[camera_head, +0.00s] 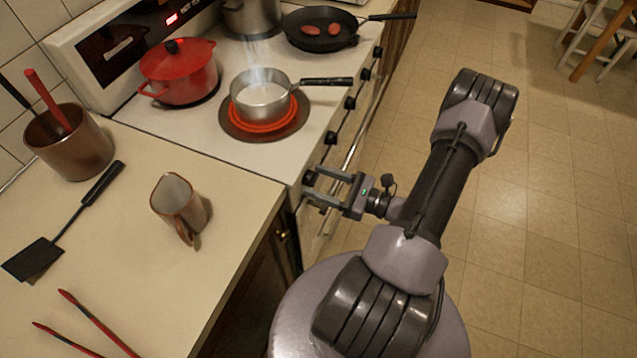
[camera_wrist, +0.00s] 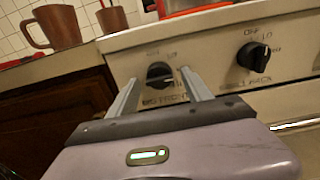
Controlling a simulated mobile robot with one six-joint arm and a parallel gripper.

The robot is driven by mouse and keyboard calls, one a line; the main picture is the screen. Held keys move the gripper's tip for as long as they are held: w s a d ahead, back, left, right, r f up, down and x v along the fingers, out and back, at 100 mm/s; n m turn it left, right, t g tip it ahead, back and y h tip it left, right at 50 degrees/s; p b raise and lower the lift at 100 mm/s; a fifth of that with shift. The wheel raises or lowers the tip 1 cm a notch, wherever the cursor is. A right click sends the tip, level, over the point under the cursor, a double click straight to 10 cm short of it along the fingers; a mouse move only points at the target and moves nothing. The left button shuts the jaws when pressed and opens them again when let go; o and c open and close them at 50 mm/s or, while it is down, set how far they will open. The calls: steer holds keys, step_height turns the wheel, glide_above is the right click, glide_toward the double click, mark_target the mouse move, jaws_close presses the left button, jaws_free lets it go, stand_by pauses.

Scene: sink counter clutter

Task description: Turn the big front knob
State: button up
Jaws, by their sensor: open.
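A row of black knobs runs along the stove's front panel. The nearest knob (camera_wrist: 159,75) shows between the tips of my open gripper (camera_wrist: 157,84) in the wrist view, its pointer ridge lying about level. In the head view this knob (camera_head: 310,178) is at the stove's near corner, right at the fingers of my gripper (camera_head: 311,191). I cannot tell whether the fingers touch it. A second knob (camera_wrist: 253,57) stands to its right in the wrist view, with printed marks around it. Which knob is biggest is hard to tell.
A steaming saucepan (camera_head: 263,101) sits on a glowing burner, its handle toward the front edge. A red pot (camera_head: 180,75) and a frying pan (camera_head: 322,35) are also on the stove. A brown mug (camera_head: 180,204) stands on the counter.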

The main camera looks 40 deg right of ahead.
steer(key=shift+w+a, duration=0.1)
steer(key=shift+w, duration=0.1)
steer(key=shift+c, duration=0.5)
jaws_close()
steer(key=n+b, duration=0.1)
steer(key=n, duration=0.3)
steer(key=shift+f+n, duration=0.1)
steer(key=shift+n, duration=0.3)
steer(key=shift+n+b, duration=1.1)
steer(key=shift+n, duration=1.4)
